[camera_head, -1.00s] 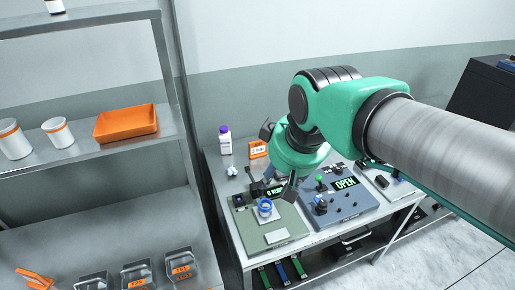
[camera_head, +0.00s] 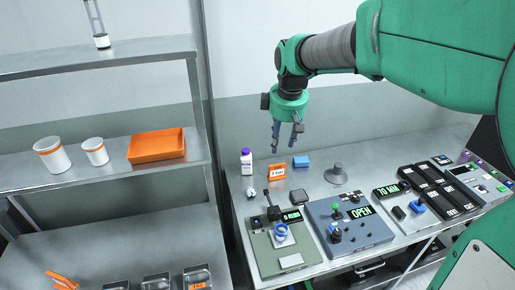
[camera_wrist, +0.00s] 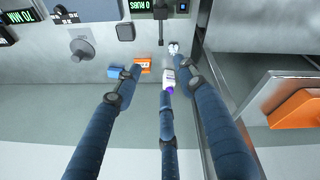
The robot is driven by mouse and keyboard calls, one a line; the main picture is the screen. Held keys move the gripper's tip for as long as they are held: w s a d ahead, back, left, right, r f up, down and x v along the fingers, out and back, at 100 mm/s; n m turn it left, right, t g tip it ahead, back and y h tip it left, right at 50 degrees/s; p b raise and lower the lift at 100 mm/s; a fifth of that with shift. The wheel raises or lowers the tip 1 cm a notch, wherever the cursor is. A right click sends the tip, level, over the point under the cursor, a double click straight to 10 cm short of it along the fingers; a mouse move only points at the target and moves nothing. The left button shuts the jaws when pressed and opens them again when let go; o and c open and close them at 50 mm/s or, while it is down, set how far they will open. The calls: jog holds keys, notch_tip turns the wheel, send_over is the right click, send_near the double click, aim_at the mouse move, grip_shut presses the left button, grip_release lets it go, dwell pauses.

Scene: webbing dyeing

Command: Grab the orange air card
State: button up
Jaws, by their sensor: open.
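The orange air card (camera_head: 277,172) stands at the back left of the bench, with a white label that seems to read "3 bar". It also shows in the wrist view (camera_wrist: 144,64), close to the left finger's tip. My gripper (camera_head: 287,148) points down with its fingers apart and nothing between them. In the head view it hangs above the bench, just above the card in the picture. In the wrist view the three blue fingers (camera_wrist: 158,76) reach up the picture. How high the fingertips are above the card I cannot tell.
A white bottle with a purple cap (camera_head: 246,161) stands left of the card. A blue block (camera_head: 300,161) and a grey cone-shaped piece (camera_head: 337,174) stand to its right. Control panels (camera_head: 348,225) fill the bench front. A metal shelf (camera_head: 90,165) stands at left.

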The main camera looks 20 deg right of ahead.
jog(key=w+d+f+n+p, duration=0.2)
jog(key=w+d+f+p, duration=0.1)
jog(key=w, duration=0.7)
jog(key=n+g+p, duration=0.3)
jog(key=n+p, duration=0.4)
jog(key=n, duration=0.1)
send_over(277, 165)
notch_tip(277, 165, down, 19)
jog(key=shift+w+d+f, duration=0.1)
jog(key=shift+w+f, duration=0.45)
jog(key=shift+f, duration=0.1)
jog(key=shift+f, duration=0.15)
jog(key=shift+f, duration=4.15)
jog(key=shift+p, duration=0.3)
jog(key=shift+f, duration=2.6)
